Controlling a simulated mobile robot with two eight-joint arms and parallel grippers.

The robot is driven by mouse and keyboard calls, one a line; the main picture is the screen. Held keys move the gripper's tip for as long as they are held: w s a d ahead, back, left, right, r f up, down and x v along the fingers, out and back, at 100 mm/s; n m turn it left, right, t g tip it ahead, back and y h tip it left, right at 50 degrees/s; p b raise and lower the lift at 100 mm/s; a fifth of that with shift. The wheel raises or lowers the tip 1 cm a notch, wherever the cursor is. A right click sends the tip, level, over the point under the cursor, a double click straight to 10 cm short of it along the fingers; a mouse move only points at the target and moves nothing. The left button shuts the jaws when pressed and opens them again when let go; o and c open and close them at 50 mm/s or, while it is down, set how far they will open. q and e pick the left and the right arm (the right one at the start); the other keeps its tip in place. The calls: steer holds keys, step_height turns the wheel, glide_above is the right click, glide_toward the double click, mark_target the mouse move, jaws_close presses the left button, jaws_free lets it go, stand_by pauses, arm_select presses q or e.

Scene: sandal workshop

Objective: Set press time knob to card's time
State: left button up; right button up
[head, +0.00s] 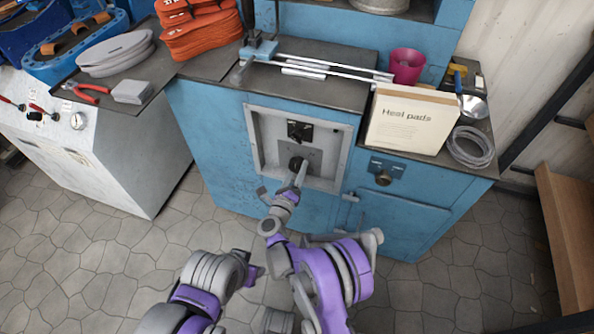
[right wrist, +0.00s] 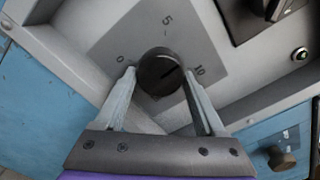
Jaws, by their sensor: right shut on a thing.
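The press time knob (right wrist: 160,72) is a round dark knob on a grey dial plate (right wrist: 112,50) marked 0, 5 and 10. The line on its face slants up to the right, seemingly on the 5-to-10 side; its exact reading is unclear. My right gripper (right wrist: 158,88) has one finger on each side of the knob and is shut on it. In the head view the knob (head: 296,163) sits in a recessed panel on the blue cabinet, partly hidden by the right gripper (head: 298,172). My left gripper (head: 252,272) hangs low; its jaws are unclear. I cannot make out a time card.
A black switch (head: 300,130) sits above the knob inside the raised frame. Another knob (head: 383,178) is on the cabinet front to the right. A Heal pads box (head: 410,120), pink cup (head: 407,66) and wire coil (head: 470,147) stand on top. The tiled floor in front is clear.

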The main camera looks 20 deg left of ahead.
steer(key=m, duration=0.4)
steer(key=shift+a+m, duration=0.1)
steer(key=shift+m, duration=0.2)
steer(key=m, duration=0.4)
steer(key=shift+a+f+m+b, duration=0.1)
steer(key=shift+m+b, duration=0.2)
steer(key=o, duration=1.3)
steer(key=shift+o, duration=0.2)
steer(key=shift+s, duration=0.1)
steer(key=s+p, duration=0.1)
steer(key=s, duration=0.6)
steer(key=shift+s+a+p, duration=0.15)
steer(key=shift+p, duration=0.15)
